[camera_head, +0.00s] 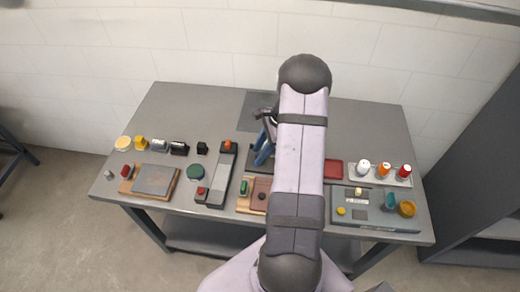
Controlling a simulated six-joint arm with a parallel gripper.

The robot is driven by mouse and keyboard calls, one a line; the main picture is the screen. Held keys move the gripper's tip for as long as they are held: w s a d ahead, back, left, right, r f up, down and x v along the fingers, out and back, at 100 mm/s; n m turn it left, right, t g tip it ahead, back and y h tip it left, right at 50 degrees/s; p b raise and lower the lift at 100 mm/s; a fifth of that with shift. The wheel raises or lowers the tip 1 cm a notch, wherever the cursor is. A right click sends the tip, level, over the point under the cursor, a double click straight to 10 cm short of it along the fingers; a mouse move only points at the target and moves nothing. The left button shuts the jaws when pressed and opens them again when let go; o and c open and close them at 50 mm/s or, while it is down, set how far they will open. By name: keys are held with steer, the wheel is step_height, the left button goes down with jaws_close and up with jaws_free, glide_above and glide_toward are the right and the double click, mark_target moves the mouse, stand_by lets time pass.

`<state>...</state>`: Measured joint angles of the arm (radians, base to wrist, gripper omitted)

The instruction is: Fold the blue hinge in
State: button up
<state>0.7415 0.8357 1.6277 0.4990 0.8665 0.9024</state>
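The blue hinge (263,148) stands near the middle of the table, just left of my arm. It shows as upright blue pieces on a dark base (256,163); my arm may hide part of it. My gripper (264,114) shows only as a small dark part at the left edge of the arm, just above the hinge in the picture. Its fingers are mostly hidden, so I cannot tell whether it is open or touches the hinge.
Left of the hinge are a long grey fixture (219,178), a green disc (195,171), a wooden board (130,186) and several small blocks. In front is a wooden tray (246,208). Right are a red pad (334,169), a bottle tray (376,181) and a grey board (345,222).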

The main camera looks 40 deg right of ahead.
steer(key=shift+c, duration=0.3)
jaws_close()
steer(key=shift+w+m, duration=0.1)
steer(key=shift+m, duration=0.2)
steer(key=m, duration=0.1)
steer(key=w+m+t, duration=0.1)
steer(key=m, duration=0.1)
steer(key=shift+w+a+h, duration=0.25)
steer(key=shift+w+h, duration=0.05)
steer(key=w+m+t+h+p, duration=0.1)
steer(key=m, duration=0.2)
steer(key=shift+w, duration=0.15)
steer(key=shift+w+d+m+t+h+p, duration=0.2)
steer(key=shift+w+m+h+p, duration=0.25)
steer(key=shift+m, duration=0.65)
steer(key=shift+w+d+m+t+h+p, duration=0.2)
steer(key=shift+w+m+h+p, duration=0.25)
steer(key=shift+m, duration=0.65)
steer(key=shift+w, duration=0.15)
